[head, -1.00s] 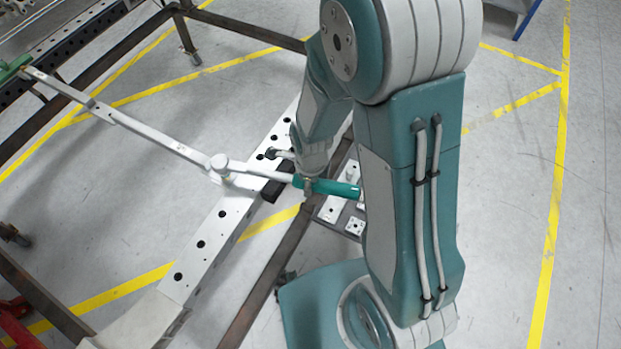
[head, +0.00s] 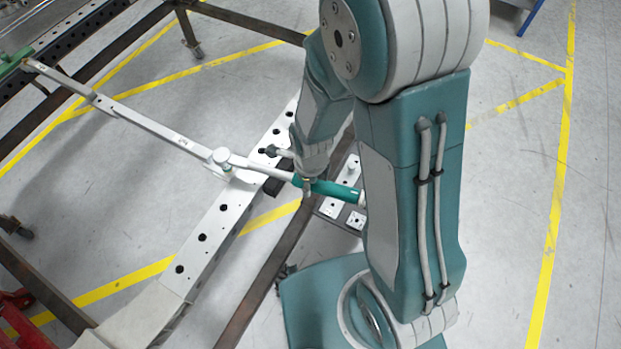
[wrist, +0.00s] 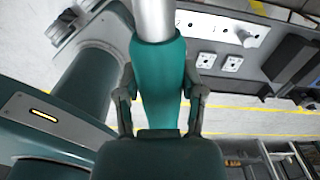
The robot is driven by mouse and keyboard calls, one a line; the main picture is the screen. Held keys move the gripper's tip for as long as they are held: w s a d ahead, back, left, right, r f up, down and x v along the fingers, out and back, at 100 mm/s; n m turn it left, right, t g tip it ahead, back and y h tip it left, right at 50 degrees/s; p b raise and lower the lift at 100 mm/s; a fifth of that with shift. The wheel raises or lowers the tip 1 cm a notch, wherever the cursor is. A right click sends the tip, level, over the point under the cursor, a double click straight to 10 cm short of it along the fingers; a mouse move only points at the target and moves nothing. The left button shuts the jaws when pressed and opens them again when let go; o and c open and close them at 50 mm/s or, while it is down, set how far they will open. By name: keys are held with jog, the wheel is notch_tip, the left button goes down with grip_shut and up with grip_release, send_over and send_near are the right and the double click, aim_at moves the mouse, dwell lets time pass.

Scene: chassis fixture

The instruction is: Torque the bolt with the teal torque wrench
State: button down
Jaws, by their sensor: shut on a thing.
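The torque wrench has a teal handle (head: 333,189) and a silver shaft (head: 262,166). Its round head (head: 221,156) sits at the white perforated rail, where the silver crossbar meets it. The bolt cannot be made out; the head appears to cover that spot. My gripper (head: 307,186) is shut around the teal handle near the shaft end, with the handle sticking out to the right. In the wrist view, the fingers of my gripper (wrist: 160,108) flank the teal handle (wrist: 159,75) on both sides, and the silver shaft (wrist: 154,18) runs out of the top.
The white perforated rail (head: 203,238) and a silver crossbar (head: 150,130) belong to the fixture. Brown steel frame bars (head: 262,280) run beside the rail. A dark tray with white plates (head: 335,207) lies just below the handle. Grey floor with yellow lines is open at right.

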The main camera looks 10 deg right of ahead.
jog(key=shift+s+a, duration=0.1)
jog(key=shift+a, duration=0.1)
dwell(0.4)
jog(key=shift+r, duration=1.1)
dwell(0.5)
jog(key=shift+r, duration=2.4)
jog(key=shift+s, duration=0.1)
